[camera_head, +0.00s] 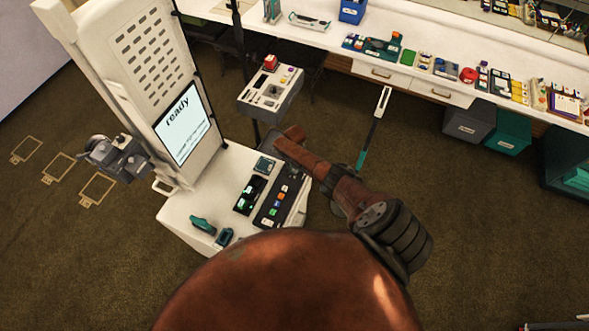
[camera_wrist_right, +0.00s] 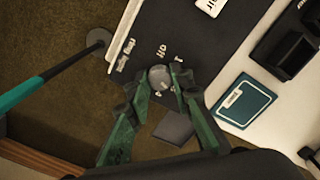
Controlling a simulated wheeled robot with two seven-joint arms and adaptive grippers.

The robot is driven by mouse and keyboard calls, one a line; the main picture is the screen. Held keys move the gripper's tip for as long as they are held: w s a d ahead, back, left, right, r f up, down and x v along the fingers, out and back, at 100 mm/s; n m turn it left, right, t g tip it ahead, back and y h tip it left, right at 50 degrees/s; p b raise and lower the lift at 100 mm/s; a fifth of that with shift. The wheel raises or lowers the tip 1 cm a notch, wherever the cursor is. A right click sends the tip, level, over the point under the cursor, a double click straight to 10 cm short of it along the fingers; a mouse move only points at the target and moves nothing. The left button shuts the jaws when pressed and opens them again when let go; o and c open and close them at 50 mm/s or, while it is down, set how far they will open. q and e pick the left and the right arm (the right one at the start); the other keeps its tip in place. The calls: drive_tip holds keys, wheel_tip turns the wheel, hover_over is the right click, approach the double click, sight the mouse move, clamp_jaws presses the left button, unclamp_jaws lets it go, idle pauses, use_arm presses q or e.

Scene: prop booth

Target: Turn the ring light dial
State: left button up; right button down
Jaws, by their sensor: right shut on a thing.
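The ring light dial (camera_wrist_right: 160,77) is a small round grey knob at one end of a dark panel (camera_wrist_right: 195,45) in the right wrist view. Small pale marks lie on the panel just beyond it. My right gripper (camera_wrist_right: 162,82) has its two green-looking fingers on either side of the dial, shut on it. In the head view my right gripper (camera_head: 290,138) reaches to the far edge of the white booth counter (camera_head: 185,208), and the dial is hidden there. My left gripper is not in view.
The white booth has a screen reading "ready" (camera_head: 182,123). Small items and dark trays (camera_head: 250,194) crowd the counter. A grey control box (camera_head: 271,92) stands behind, and a pole with a teal grip (camera_head: 374,127) is nearby. A long white workbench (camera_head: 335,38) runs behind.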

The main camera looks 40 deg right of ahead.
drive_tip(key=c, duration=1.7)
unclamp_jaws()
wheel_tip(320, 180, up, 12)
drive_tip(key=shift+r, duration=0.1)
